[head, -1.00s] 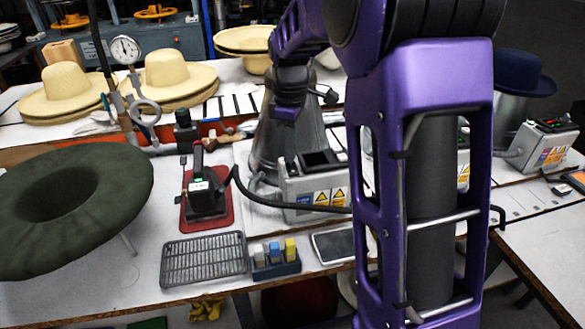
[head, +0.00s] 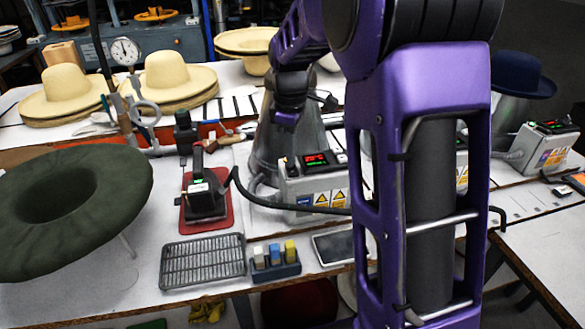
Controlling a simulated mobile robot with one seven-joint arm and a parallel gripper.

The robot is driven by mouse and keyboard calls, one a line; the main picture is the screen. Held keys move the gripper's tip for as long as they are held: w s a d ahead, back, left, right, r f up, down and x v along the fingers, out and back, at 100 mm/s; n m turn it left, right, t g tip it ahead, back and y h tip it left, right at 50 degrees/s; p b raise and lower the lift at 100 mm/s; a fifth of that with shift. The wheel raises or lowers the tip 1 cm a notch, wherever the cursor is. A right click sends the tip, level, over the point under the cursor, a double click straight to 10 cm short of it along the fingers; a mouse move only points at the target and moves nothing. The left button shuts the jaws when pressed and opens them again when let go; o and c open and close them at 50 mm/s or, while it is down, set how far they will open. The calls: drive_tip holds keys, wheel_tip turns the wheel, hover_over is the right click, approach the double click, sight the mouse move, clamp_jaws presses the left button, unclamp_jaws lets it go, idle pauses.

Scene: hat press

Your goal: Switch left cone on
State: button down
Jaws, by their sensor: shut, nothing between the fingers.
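The left cone (head: 262,150) is a grey metal cone standing on the bench near the middle of the head view. Its grey control box (head: 315,186), with yellow warning labels, stands just in front and to the right of it. The box's small display (head: 315,159) is lit with red digits, and a small green light shows beside it. My gripper (head: 287,122) hangs in front of the cone, above the box's left end, apart from the box top. It is shut and empty. Its fingertips are small and dark, hard to make out.
A black iron (head: 205,192) rests on a red pad to the left, its cable running to the right. A green felt hat (head: 75,205) is at far left. My purple arm hides what lies between.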

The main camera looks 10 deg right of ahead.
drive_tip(key=shift+r+p, duration=2.75)
drive_tip(key=shift+r, duration=0.7)
